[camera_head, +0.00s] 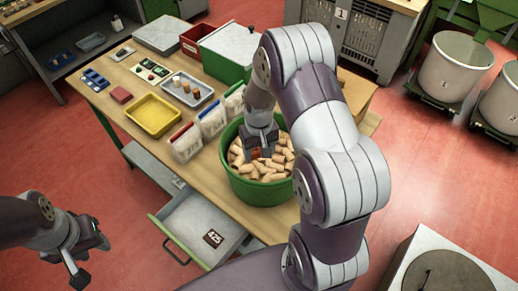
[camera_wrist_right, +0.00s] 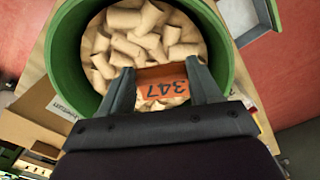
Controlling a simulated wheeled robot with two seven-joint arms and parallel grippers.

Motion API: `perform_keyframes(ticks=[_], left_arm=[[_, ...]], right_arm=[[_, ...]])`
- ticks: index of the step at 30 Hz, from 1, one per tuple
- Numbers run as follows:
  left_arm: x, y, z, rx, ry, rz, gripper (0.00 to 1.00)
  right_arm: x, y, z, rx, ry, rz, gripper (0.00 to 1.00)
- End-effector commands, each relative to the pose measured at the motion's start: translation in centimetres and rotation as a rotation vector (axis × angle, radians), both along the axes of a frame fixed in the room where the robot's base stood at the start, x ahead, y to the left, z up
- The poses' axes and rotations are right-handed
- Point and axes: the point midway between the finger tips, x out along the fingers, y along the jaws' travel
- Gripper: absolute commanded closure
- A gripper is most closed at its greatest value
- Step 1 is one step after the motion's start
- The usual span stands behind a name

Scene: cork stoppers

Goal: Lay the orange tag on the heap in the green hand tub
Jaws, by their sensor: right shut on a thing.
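The green hand tub (camera_head: 262,196) stands on the wooden table, holding a heap of cork stoppers (camera_head: 262,170). The tub's green wall (camera_wrist_right: 65,50) and the corks (camera_wrist_right: 140,38) also show in the right wrist view. My right gripper (camera_head: 257,153) is inside the tub's mouth, low over the heap. In the right wrist view, its fingers (camera_wrist_right: 165,85) are shut on the orange tag (camera_wrist_right: 162,86), which bears the number 347. Whether the tag touches the corks I cannot tell. My left gripper (camera_head: 88,255) hangs over the floor at the lower left, away from the table; its fingers look apart.
Clear bags (camera_head: 186,142) stand left of the tub, and a yellow tray (camera_head: 153,115) lies beyond them. A green box with a grey lid (camera_head: 231,50) is behind. An open drawer (camera_head: 203,226) marked 425 juts out at the table's front.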

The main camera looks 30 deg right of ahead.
Motion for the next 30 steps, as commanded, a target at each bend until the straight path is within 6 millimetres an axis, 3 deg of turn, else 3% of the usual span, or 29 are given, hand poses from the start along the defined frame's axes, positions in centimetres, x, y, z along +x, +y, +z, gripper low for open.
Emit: perform_keyframes(ticks=[30], left_arm=[[0.0, 0.0, -1.5, 0.000, 0.000, 0.000, 0.62]], right_arm=[[0.0, 0.0, -2.1, 0.000, 0.001, 0.000, 0.66]])
